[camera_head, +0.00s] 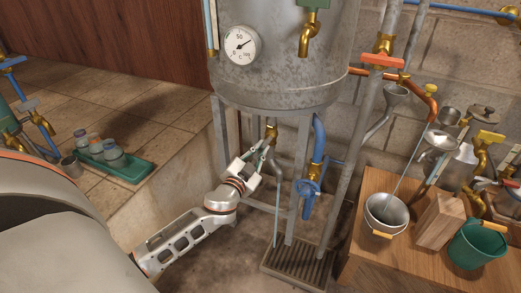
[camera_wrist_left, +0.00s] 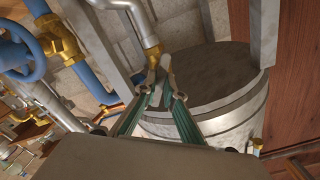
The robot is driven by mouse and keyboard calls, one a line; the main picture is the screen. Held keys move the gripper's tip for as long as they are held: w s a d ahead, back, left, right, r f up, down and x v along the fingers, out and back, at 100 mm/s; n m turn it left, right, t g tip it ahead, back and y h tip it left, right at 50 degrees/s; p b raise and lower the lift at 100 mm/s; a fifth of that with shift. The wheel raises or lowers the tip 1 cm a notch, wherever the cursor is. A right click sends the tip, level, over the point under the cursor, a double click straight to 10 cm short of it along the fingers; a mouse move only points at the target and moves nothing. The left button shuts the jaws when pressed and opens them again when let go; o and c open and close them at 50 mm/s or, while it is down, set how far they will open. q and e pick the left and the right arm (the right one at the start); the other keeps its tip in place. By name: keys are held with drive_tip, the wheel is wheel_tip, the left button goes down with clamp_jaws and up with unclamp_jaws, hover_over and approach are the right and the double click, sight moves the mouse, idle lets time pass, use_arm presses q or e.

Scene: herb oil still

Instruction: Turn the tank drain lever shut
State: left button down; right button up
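The grey metal tank (camera_head: 280,85) stands on legs in the middle of the head view, with a round dial on its front. A brass drain fitting (camera_head: 271,132) hangs under its bottom. My left gripper (camera_head: 262,152) is just below this fitting. In the left wrist view the left gripper's fingertips (camera_wrist_left: 161,72) are close together at the brass fitting (camera_wrist_left: 153,54), which sits at the end of a grey pipe. The lever itself cannot be made out; the fingertips may cover it. Whether they grip it cannot be told. My right gripper is not in view.
A blue valve wheel (camera_head: 311,187) on a blue pipe is right of my left gripper, near a tank leg. A floor grate (camera_head: 298,266) lies below. A wooden bench (camera_head: 365,262) carries a metal bucket (camera_head: 386,214) and a green bucket (camera_head: 478,244). A green tray (camera_head: 125,167) holds jars at left.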

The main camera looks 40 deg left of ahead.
use_arm(q)
drive_tip(key=shift+r+m+p, duration=0.1)
drive_tip(key=shift+m+p, duration=0.5)
drive_tip(key=shift+m, duration=2.2)
drive_tip(key=m+p, duration=0.1)
drive_tip(key=m, duration=0.4)
drive_tip(key=shift+m, duration=0.4)
drive_tip(key=c, duration=2.1)
unclamp_jaws()
drive_tip(key=shift+c, duration=0.2)
drive_tip(key=v, duration=1.2)
